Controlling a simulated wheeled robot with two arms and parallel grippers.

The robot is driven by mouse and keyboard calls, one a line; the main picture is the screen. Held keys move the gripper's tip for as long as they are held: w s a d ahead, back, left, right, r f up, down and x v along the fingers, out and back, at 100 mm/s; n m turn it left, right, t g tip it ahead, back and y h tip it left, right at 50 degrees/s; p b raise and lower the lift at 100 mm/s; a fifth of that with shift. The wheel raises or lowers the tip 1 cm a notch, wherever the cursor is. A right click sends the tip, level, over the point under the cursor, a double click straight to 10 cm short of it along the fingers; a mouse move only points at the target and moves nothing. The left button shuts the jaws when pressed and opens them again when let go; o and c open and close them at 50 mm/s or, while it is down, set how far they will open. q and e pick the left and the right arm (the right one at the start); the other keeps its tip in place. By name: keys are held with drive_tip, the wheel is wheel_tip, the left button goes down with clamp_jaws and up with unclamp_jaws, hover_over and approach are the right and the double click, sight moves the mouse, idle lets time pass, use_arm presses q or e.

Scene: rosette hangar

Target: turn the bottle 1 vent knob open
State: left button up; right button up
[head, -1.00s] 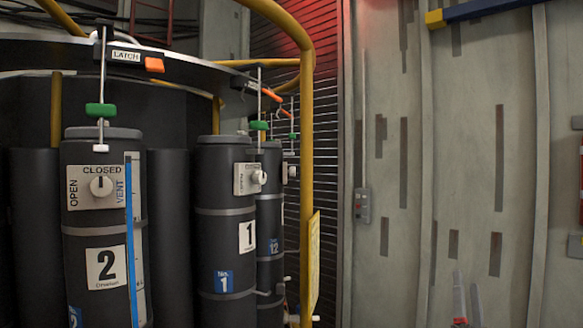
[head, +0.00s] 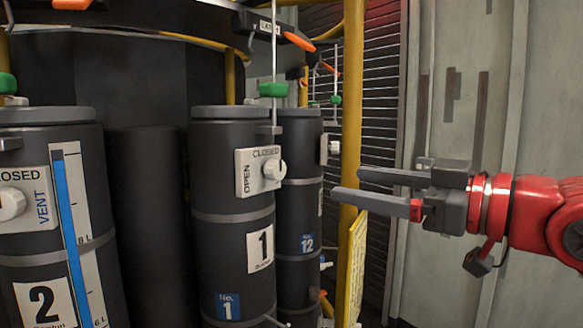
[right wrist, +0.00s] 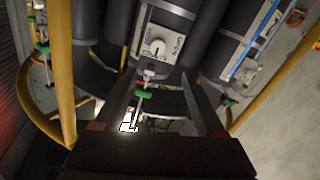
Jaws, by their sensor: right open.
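Bottle 1 (head: 230,235) is a dark cylinder with a "1" label, upright in the middle of the head view. Its white vent plate (head: 245,176) reads CLOSED along the top and OPEN down the left side. The round white vent knob (head: 274,169) sticks out from the plate; its pointer is too small to read. My right gripper (head: 347,184) is open and empty, to the right of the knob and apart from it. In the right wrist view, the knob (right wrist: 155,47) shows beyond the open fingers (right wrist: 157,80). My left gripper is out of view.
Bottle 2 (head: 45,245) stands at the left with its own vent knob (head: 10,203). Bottle 12 (head: 299,215) is behind bottle 1. A yellow post (head: 351,90) and a yellow placard (head: 356,265) stand close by my right fingers. A green-handled latch rod (head: 273,90) hangs above bottle 1.

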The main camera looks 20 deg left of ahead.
sight(280, 171)
drive_tip(key=p+x, duration=0.1)
drive_tip(key=x, duration=1.1)
drive_tip(key=shift+w+a+p, duration=0.1)
drive_tip(key=shift+w+p, duration=0.15)
drive_tip(key=shift+p, duration=0.1)
drive_tip(key=shift+w+a+f, duration=0.1)
drive_tip(key=shift+w+a, duration=0.2)
drive_tip(key=shift+a, duration=0.1)
drive_tip(key=shift+s, duration=0.1)
drive_tip(key=shift+c, duration=0.2)
clamp_jaws()
